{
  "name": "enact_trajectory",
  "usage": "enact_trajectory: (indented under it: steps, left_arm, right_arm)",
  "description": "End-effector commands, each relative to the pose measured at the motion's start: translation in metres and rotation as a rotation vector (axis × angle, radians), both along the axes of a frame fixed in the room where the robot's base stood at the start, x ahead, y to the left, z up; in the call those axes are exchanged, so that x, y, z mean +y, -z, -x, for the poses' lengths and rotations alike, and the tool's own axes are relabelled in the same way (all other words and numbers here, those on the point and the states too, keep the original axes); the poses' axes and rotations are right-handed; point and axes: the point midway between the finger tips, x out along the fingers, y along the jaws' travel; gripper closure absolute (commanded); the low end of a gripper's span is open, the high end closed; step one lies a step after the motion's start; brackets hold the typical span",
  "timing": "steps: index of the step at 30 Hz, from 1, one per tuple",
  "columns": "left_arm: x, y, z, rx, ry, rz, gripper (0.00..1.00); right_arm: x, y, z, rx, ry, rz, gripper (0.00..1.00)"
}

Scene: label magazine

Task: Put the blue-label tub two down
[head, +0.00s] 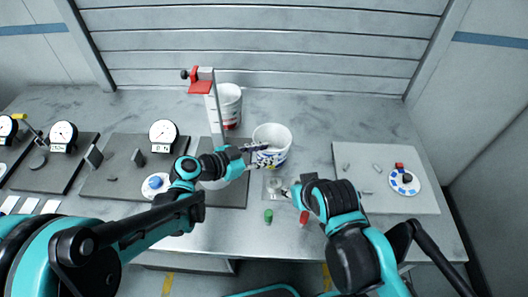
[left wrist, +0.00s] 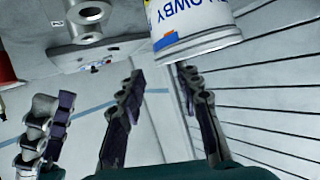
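A white tub (head: 272,140) with blue, yellow and red marks on its label stands just right of my left gripper. In the left wrist view the tub (left wrist: 195,22) shows blue lettering and an orange and blue patch. My left gripper (head: 257,156) is at the tub's near left side. Its fingers (left wrist: 158,88) are spread, with the tub beyond their tips; I cannot tell whether one touches it. Another white tub (head: 229,101) with red and blue marks stands behind the red clamp stand. My right gripper (head: 287,190) is low near a small clear plate; its fingers are too small to read.
The red-topped stand (head: 201,86) rises left of the tubs. A green cap (head: 268,215) and a red piece (head: 304,217) are in front. Boards with dials (head: 163,135) lie left; a grey board (head: 425,200) with small parts lies right. The back-right bench is clear.

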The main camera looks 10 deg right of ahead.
Motion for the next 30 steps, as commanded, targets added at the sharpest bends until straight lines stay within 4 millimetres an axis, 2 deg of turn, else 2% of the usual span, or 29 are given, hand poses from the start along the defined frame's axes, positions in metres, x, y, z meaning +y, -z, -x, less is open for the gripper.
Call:
enact_trajectory:
  steps: [8, 16, 23, 25, 27, 30]
  left_arm:
    - [-0.025, 0.011, -0.010, 0.000, 0.001, 0.000, 0.66]
    - [-0.059, 0.025, -0.024, 0.002, 0.001, 0.000, 0.66]
    - [-0.062, 0.024, -0.025, 0.001, -0.003, 0.000, 0.66]
    - [-0.062, 0.024, -0.025, 0.001, -0.003, 0.000, 0.79]
    - [-0.062, 0.024, -0.025, 0.001, -0.003, 0.000, 0.97]
    - [-0.062, 0.024, -0.025, 0.001, -0.001, -0.002, 1.00]
  right_arm:
    - [0.000, 0.010, 0.000, 0.000, 0.000, 0.000, 0.60]
    - [0.000, 0.025, 0.000, 0.000, 0.000, 0.000, 0.60]
    - [0.000, 0.024, 0.000, 0.000, 0.000, 0.000, 0.60]
    - [0.000, 0.024, 0.000, 0.000, 0.000, 0.000, 0.60]
    - [0.000, 0.024, 0.000, 0.000, 0.000, 0.000, 0.60]
    - [0.000, 0.024, 0.000, 0.000, 0.000, 0.000, 0.60]
